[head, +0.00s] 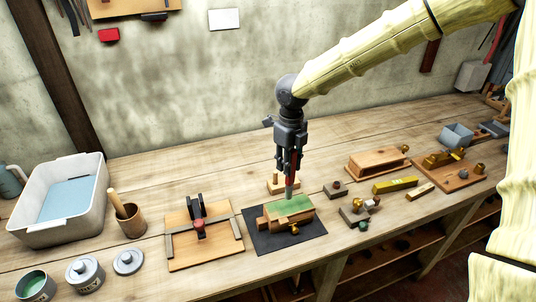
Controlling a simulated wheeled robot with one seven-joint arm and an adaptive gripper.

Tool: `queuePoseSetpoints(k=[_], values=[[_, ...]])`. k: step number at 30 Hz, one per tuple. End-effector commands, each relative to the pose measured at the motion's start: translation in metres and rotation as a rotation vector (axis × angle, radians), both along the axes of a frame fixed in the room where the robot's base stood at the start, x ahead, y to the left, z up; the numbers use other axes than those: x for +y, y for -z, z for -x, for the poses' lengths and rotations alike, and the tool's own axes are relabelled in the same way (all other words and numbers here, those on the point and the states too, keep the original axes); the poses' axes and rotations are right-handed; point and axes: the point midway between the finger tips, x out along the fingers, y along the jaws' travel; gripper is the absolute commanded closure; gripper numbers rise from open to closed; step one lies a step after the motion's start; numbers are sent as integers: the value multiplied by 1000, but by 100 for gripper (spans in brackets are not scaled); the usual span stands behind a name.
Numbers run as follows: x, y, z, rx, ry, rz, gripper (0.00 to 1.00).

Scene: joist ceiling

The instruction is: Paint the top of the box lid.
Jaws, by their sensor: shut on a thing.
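The wooden box (291,222) sits on a dark mat (258,238) near the bench's front edge. Its lid top (292,204) shows green over most of its area, with bare wood along the left end. My gripper (290,172) points down above the box, shut on a slim tool with a red part, likely a brush (289,190). The tool's lower end reaches the green surface or hangs just above it; I cannot tell which. Its grip is partly hidden by the fingers. An open tin of green paint (35,284) stands at the front left.
A lidded tin (85,272), a loose lid (128,261), a wooden cup (130,218) and a white tub (60,215) stand left. A wooden board with a jig (204,247) lies beside the mat. Small blocks (360,213) and a wooden tray (377,163) lie right.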

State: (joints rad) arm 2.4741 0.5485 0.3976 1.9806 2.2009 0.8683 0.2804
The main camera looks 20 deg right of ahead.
Motion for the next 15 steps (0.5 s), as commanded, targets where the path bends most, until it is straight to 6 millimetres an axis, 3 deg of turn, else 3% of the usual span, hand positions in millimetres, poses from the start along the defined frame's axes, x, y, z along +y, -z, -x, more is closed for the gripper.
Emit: queuePoseSetpoints(k=[6,15], values=[[0,-24,0,0,1,-1,100],[0,-40,0,1,0,0,100]])
